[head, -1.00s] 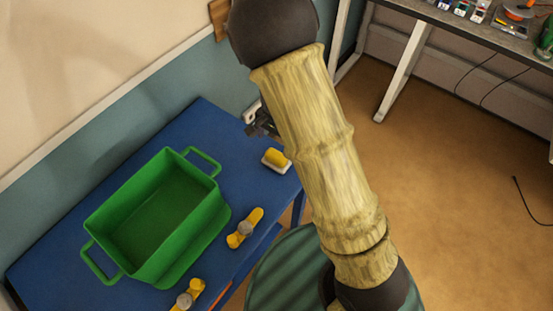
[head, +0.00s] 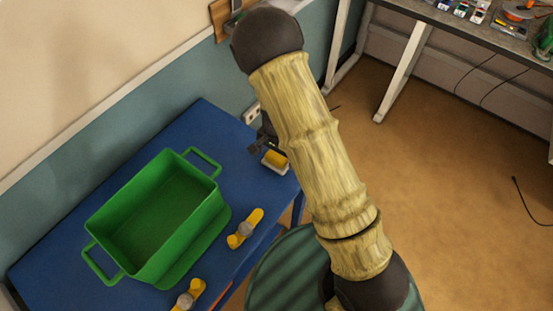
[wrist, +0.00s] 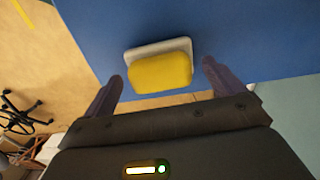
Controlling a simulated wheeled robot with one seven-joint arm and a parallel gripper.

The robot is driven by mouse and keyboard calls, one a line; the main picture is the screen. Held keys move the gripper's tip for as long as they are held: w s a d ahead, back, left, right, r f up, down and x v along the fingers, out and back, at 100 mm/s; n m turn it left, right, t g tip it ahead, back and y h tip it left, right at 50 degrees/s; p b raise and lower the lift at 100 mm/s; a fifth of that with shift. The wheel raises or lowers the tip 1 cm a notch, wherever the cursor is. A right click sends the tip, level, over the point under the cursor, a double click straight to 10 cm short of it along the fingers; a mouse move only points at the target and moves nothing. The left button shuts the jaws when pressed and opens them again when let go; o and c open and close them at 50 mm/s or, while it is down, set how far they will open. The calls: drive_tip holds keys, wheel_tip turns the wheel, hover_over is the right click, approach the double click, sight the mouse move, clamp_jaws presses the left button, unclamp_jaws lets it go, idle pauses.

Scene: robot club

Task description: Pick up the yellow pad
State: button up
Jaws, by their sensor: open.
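The yellow pad (head: 274,158) lies on a small white base (wrist: 150,46) near the right corner of the blue table (head: 235,150). In the wrist view the yellow pad (wrist: 161,73) is just ahead of my gripper (wrist: 163,77), between its two spread fingers, with a gap on each side. My gripper is open and empty. In the head view my gripper (head: 262,146) is small and dark at the pad's upper left, and partly covers it.
A green bin (head: 155,215) with two handles stands on the table left of the pad. Two yellow-and-grey parts (head: 245,229) (head: 188,295) lie along the table's front edge. The wall runs behind the table.

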sight(276, 156)
drive_tip(key=shift+f, duration=0.45)
drive_tip(key=c, duration=1.1)
drive_tip(key=shift+o, duration=0.2)
drive_tip(key=shift+r, duration=0.1)
wheel_tip(276, 156, up, 10)
drive_tip(key=shift+f, duration=0.1)
